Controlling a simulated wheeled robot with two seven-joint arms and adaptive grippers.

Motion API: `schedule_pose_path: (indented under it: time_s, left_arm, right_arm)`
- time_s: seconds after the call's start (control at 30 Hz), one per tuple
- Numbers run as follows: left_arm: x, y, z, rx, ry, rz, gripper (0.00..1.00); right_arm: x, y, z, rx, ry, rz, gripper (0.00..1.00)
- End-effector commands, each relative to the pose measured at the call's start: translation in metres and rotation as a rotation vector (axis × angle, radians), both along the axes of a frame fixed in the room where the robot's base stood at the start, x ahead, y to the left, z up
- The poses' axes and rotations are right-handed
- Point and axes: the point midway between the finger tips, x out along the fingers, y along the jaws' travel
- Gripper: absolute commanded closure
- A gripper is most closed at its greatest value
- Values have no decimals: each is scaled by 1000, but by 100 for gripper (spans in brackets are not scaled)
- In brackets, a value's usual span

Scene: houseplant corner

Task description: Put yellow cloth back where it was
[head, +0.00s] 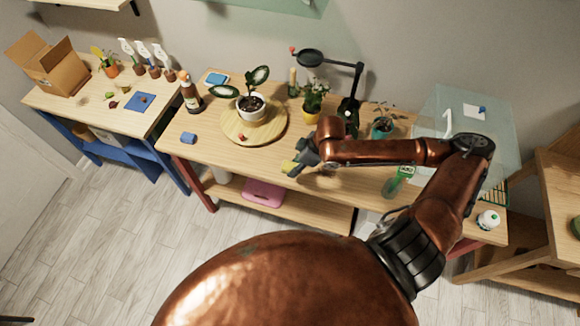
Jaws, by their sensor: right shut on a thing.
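My right gripper (294,164) is over the front part of the middle wooden table (222,168). It is shut on the yellow cloth (287,167), of which only a small yellow piece shows at the fingertips. The gripper hides the rest of the cloth. I cannot tell whether the cloth touches the tabletop. My left gripper is not in view.
A round wooden board (270,131) bears a potted plant (250,104) left of my gripper. A blue block (188,138) lies at the table's left front. A black lamp (348,106) and a yellow pot (311,114) stand behind. The front left tabletop has free room.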

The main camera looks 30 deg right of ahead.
Motion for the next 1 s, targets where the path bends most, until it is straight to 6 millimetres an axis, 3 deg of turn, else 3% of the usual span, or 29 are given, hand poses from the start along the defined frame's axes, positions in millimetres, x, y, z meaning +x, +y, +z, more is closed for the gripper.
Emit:
schedule_pose_path:
  time_s: [0.1, 0.33, 0.57, 0.8, 1.0]
  left_arm:
    - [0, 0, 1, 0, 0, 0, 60]
    - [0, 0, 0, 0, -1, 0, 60]
    - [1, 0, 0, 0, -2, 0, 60]
    - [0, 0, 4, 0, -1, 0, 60]
    - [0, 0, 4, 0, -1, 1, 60]
  right_arm:
    - [24, -5, -19, 3, 2, -3, 93]
    - [50, -12, -53, 0, 1, -1, 93]
    - [59, -15, -64, 0, 1, -1, 93]
    - [60, -15, -94, -1, 2, 0, 93]
    - [60, -15, -96, -2, 1, 2, 93]
